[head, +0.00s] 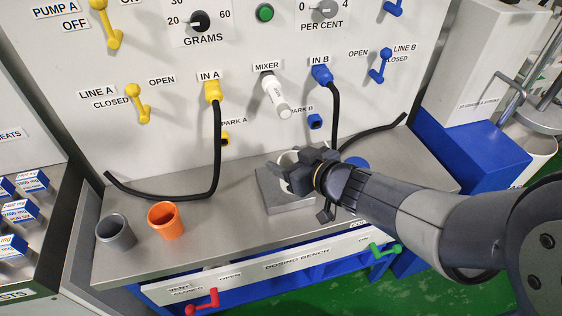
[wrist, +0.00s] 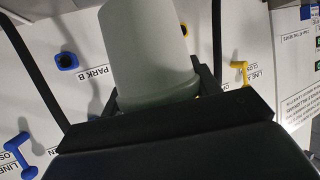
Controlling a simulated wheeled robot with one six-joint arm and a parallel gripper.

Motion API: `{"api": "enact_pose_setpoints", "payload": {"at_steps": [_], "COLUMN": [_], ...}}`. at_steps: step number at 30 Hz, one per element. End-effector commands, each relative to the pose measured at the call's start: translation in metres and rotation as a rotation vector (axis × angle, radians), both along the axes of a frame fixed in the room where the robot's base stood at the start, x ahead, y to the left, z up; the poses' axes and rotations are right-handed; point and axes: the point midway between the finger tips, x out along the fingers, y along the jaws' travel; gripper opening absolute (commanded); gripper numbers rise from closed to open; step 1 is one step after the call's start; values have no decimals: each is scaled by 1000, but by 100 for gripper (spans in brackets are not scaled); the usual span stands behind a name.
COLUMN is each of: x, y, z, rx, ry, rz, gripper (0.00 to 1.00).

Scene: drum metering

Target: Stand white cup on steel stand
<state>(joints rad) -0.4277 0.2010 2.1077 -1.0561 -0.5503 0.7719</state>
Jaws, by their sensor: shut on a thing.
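The white cup (head: 287,158) is mostly hidden behind my gripper (head: 297,176) in the head view; only part of its pale rim shows. In the wrist view the white cup (wrist: 145,45) stands between the two dark fingers of my gripper (wrist: 160,98), which is shut on it. The steel stand (head: 272,203) is a grey block on the bench, below and partly behind the gripper. The cup is over or at the stand; whether its base touches the top cannot be told.
An orange cup (head: 165,220) and a grey cup (head: 116,232) stand at the bench's left. A blue round thing (head: 357,162) is partly hidden behind my arm. Black hoses hang from IN A (head: 212,90) and IN B (head: 322,75). The white mixer spout (head: 275,95) is above the stand.

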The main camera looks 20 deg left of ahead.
Motion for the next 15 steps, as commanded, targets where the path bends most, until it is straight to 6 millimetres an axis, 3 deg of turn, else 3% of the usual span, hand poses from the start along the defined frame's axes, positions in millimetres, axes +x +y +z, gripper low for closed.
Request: {"api": "enact_pose_setpoints", "payload": {"at_steps": [9, 11, 15], "x": [59, 56, 56], "y": [36, 34, 34], "z": [0, -16, -24], "rx": [0, -2, -1], "ry": [0, 3, 1], "rz": [1, 1, 1], "gripper": [35, 35, 35]}}
